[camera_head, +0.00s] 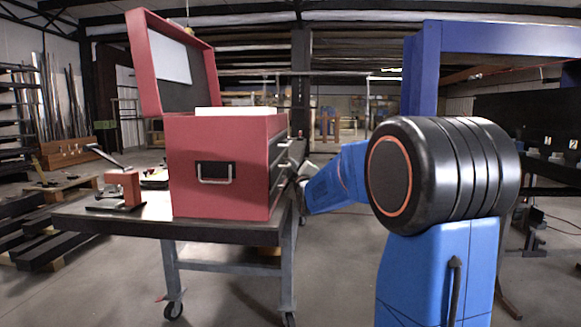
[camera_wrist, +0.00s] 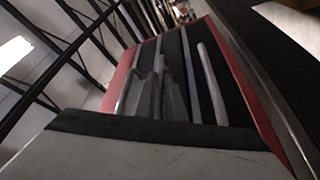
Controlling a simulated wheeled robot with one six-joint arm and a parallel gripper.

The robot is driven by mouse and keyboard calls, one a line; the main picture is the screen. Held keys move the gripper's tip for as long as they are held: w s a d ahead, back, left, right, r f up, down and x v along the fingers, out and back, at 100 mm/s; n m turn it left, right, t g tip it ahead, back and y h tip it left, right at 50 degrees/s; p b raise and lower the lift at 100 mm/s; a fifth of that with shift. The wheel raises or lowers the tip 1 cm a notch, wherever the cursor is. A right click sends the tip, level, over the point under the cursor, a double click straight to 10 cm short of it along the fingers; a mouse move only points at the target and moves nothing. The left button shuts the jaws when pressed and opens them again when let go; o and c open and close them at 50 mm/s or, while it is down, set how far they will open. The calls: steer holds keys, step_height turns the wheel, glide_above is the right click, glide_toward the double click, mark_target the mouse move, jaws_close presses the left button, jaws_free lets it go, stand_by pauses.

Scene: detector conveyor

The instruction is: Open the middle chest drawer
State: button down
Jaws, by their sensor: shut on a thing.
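The red chest (camera_head: 225,165) stands on a dark-topped cart with its lid (camera_head: 172,65) raised. Its drawer fronts face right and are seen very obliquely in the head view. In the wrist view the black drawer fronts (camera_wrist: 175,48) sit inside a red frame, with several long silvery bars across them. My gripper (camera_wrist: 160,88) has its two grey fingers on either side of a middle bar, the middle drawer handle (camera_wrist: 160,62), and is shut on it. In the head view my gripper (camera_head: 297,173) is at the chest's right side, small and partly unclear. I see no clear drawer gap.
The cart top (camera_head: 130,224) bears the chest and a small red tool (camera_head: 122,188) to its left. A blue frame post (camera_head: 420,75) stands behind my arm. Open floor (camera_head: 340,270) lies right of the cart.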

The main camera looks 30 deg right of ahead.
steer(key=s+d, duration=1.1)
steer(key=d, duration=0.5)
steer(key=shift+d, duration=0.25)
steer(key=shift+s, duration=0.1)
steer(key=c, duration=1.8)
jaws_free()
steer(key=shift+c, duration=0.2)
steer(key=shift+s, duration=0.1)
steer(key=v, duration=1.7)
